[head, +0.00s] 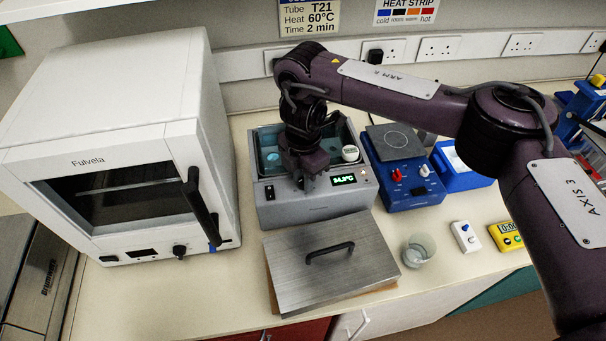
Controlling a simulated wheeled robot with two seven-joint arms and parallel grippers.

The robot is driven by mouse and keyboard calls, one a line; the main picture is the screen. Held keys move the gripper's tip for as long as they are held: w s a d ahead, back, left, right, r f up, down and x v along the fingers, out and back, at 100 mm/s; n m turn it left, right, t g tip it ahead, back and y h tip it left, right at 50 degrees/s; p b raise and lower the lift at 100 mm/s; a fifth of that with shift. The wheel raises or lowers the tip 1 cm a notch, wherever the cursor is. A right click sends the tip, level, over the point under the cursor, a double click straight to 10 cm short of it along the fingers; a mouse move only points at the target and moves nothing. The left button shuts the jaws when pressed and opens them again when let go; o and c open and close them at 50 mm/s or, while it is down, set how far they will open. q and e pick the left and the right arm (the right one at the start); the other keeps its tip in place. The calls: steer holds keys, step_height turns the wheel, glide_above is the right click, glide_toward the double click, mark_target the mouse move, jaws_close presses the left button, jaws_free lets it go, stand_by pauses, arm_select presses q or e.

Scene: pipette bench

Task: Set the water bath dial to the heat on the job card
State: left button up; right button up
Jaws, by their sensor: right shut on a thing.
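The water bath (283,212) is a grey box with an open top and water inside, at the middle of the bench. Its green display (344,180) is lit; the digits are too small to read surely. The job card (309,18) on the wall reads Tube T21, Heat 60°C, Time 2 min. My right gripper (308,185) reaches down over the bath to its front panel, between a black switch and the display. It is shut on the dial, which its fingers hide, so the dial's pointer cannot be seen. My left gripper is out of view.
A metal lid (330,272) with a black handle lies in front of the bath. A glass beaker (418,252) stands right of it. A white oven (120,140) fills the left. A blue hotplate (398,170) stands close on the right. A white-capped item (350,153) sits in the bath.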

steer(key=o, duration=0.6)
steer(key=shift+w+r, duration=0.15)
steer(key=o, duration=0.4)
step_height(320, 180, up, 8)
steer(key=shift+f+b, duration=0.2)
steer(key=shift+b, duration=0.25)
